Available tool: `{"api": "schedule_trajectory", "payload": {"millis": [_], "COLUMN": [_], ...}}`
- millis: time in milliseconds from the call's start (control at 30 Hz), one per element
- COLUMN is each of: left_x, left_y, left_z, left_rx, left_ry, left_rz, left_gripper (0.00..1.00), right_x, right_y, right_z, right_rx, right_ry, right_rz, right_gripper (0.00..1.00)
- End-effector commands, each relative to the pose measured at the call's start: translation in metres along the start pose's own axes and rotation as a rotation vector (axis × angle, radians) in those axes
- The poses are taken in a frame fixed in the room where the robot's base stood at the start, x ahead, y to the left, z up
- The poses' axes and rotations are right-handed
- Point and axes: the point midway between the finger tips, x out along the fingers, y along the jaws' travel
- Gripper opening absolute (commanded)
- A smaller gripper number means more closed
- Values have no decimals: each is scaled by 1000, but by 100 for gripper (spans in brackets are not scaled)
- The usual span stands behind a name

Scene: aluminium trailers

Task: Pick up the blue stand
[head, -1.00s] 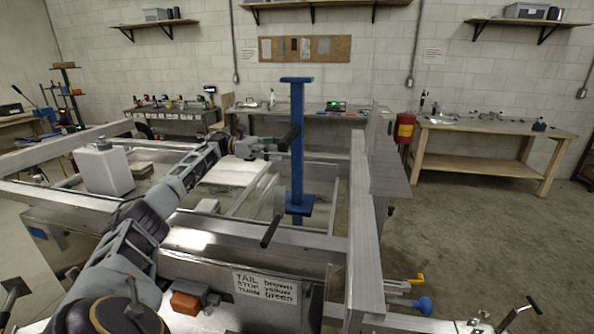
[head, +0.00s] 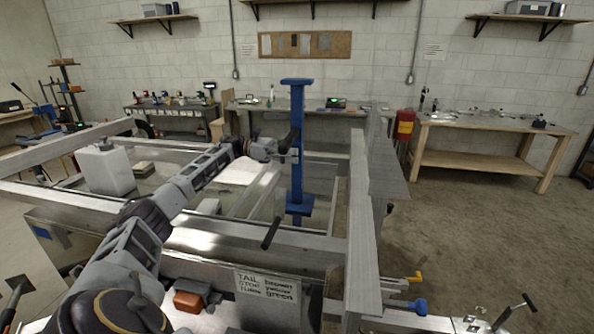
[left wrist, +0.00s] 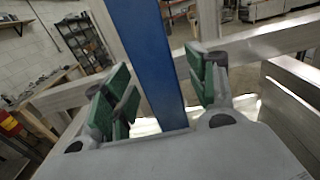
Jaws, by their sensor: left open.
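The blue stand (head: 297,150) stands upright inside the aluminium trailer frame, with a flat top plate and a square foot in the head view. My left gripper (head: 290,152) is at the middle of its post, coming from the left. In the left wrist view the blue post (left wrist: 147,62) passes between the green-padded fingers of my left gripper (left wrist: 158,92). The fingers are open, with a gap visible on at least the right side of the post. My right gripper is not identifiable in these views.
Aluminium rails (head: 361,215) of the trailer run close to the right of the stand. A black-handled crank (head: 271,233) is in front of it. A white jug (head: 105,171) is at left. Workbenches (head: 490,127) stand along the back wall; the floor at right is mostly clear.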

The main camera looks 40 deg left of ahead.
Motion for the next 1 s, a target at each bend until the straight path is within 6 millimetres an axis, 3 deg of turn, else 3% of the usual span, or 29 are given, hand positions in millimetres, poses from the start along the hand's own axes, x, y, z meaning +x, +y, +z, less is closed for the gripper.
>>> {"api": "schedule_trajectory", "payload": {"millis": [200,633,967,1000], "left_x": [0,0,0,-1], "left_y": [0,0,0,0], "left_z": [0,0,0,8], "left_rx": [0,0,0,9], "left_ry": [0,0,0,-12], "left_rz": [0,0,0,1], "left_gripper": [57,2,0,0], "right_x": [0,0,0,0], "right_y": [-1,0,4,4], "right_z": [0,0,1,1], "right_rx": [0,-1,-1,-1], "right_ry": [0,0,-1,-1], "right_rz": [-1,0,4,4], "right_gripper": [40,40,40,40]}}
